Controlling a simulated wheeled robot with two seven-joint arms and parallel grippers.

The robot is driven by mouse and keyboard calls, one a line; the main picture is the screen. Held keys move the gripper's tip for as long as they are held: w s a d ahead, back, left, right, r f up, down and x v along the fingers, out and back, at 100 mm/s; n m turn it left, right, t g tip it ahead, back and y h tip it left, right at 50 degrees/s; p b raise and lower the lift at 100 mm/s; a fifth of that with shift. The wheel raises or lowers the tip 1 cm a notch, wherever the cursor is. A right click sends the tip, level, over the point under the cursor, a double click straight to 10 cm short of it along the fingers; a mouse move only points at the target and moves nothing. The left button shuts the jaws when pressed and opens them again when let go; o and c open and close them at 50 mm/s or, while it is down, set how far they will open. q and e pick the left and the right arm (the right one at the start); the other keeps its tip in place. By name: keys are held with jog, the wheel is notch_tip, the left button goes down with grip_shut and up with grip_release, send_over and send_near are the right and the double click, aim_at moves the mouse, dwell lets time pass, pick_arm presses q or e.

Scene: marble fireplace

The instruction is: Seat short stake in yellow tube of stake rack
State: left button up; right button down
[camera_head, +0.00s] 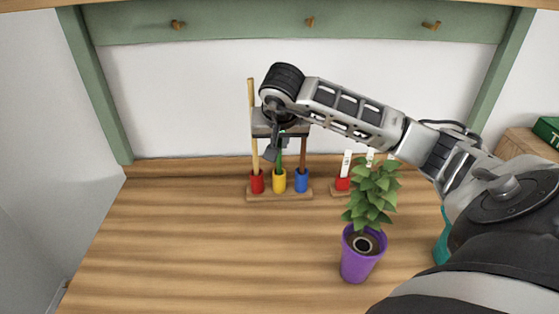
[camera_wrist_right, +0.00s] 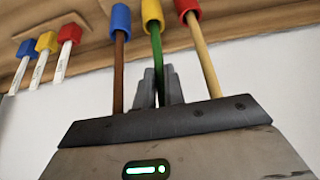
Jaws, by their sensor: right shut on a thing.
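The stake rack (camera_head: 307,194) stands at the back of the wooden surface with a red tube (camera_head: 257,182), a yellow tube (camera_head: 279,182) and a blue tube (camera_head: 301,181). A tall tan stake (camera_head: 251,100) is in the red tube and a brown stake (camera_head: 303,156) in the blue one. My right gripper (camera_wrist_right: 161,90) is shut on the green short stake (camera_wrist_right: 156,52), above the rack. The green stake runs to the mouth of the yellow tube (camera_wrist_right: 152,11) and its lower end is hidden there, seemingly inside. My left gripper is out of view.
A leafy plant in a purple pot (camera_head: 357,268) stands below my right forearm. It partly hides a second rack with white markers (camera_head: 346,160). A teal object (camera_head: 440,248) shows beside my arm. A wooden box (camera_head: 524,148) is at right. The left surface is clear.

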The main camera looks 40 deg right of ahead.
aim_at(279, 157)
jog(key=shift+f, duration=0.35)
notch_tip(279, 157, down, 3)
jog(key=b, duration=0.3)
jog(key=shift+f, duration=0.2)
jog(key=shift+r, duration=0.2)
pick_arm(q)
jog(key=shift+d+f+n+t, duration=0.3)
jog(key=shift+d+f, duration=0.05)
pick_arm(e)
jog(key=shift+f, duration=0.1)
jog(key=c, duration=1.5)
grip_release()
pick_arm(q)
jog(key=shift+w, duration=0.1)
